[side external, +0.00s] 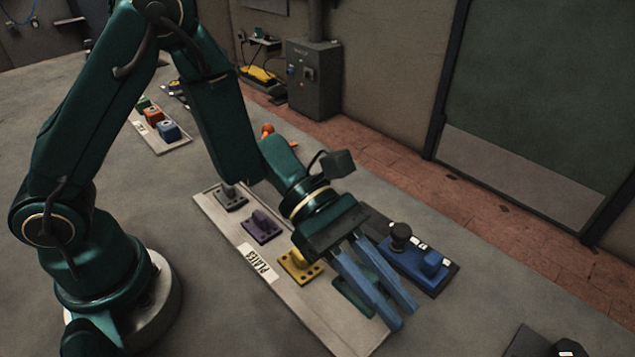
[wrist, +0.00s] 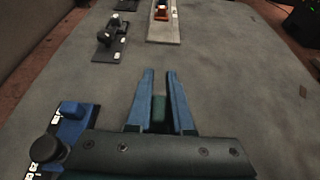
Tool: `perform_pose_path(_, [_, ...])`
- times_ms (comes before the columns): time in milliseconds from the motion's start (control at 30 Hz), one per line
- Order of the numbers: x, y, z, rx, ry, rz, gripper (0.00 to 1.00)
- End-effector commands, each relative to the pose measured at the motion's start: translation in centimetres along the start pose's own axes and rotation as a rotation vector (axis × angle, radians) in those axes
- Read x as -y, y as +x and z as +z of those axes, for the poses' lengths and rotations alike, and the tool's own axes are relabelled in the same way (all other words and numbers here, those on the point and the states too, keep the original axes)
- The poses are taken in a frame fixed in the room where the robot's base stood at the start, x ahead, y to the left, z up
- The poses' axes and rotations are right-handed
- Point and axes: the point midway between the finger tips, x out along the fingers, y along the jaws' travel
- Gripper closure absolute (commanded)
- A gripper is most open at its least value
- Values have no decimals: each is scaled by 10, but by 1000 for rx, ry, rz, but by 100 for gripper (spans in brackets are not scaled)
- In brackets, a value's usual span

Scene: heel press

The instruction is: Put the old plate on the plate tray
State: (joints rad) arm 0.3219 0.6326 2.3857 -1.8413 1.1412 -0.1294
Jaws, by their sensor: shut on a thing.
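A dark green plate (side external: 350,293) is at my gripper (side external: 401,315), over the near end of the plate tray (side external: 300,312). Whether it rests on the tray or hangs just above it, I cannot tell. My gripper points downward with its blue fingers shut on the green plate's grip. In the wrist view the green grip (wrist: 158,108) shows between the fingers (wrist: 160,76). The fingers hide part of the plate. The long pale tray, labelled PLATES, also bears a yellow plate (side external: 300,266), a purple plate (side external: 261,228) and a grey plate (side external: 231,198), each with an upright grip.
A blue fixture (side external: 420,262) with a black knob stands on a dark base right of the tray; it also shows in the wrist view (wrist: 70,120). A second tray (side external: 165,143) holds coloured blocks at the back. A dark object (side external: 565,346) sits at the lower right.

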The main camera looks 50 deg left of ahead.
Motion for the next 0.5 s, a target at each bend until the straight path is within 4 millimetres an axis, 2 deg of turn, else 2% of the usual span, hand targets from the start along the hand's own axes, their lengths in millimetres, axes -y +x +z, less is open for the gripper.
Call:
perform_pose_path(100, [0, 6, -13, 0, -3, -2, 100])
perform_pose_path(500, [0, 15, -36, 0, -1, -1, 100])
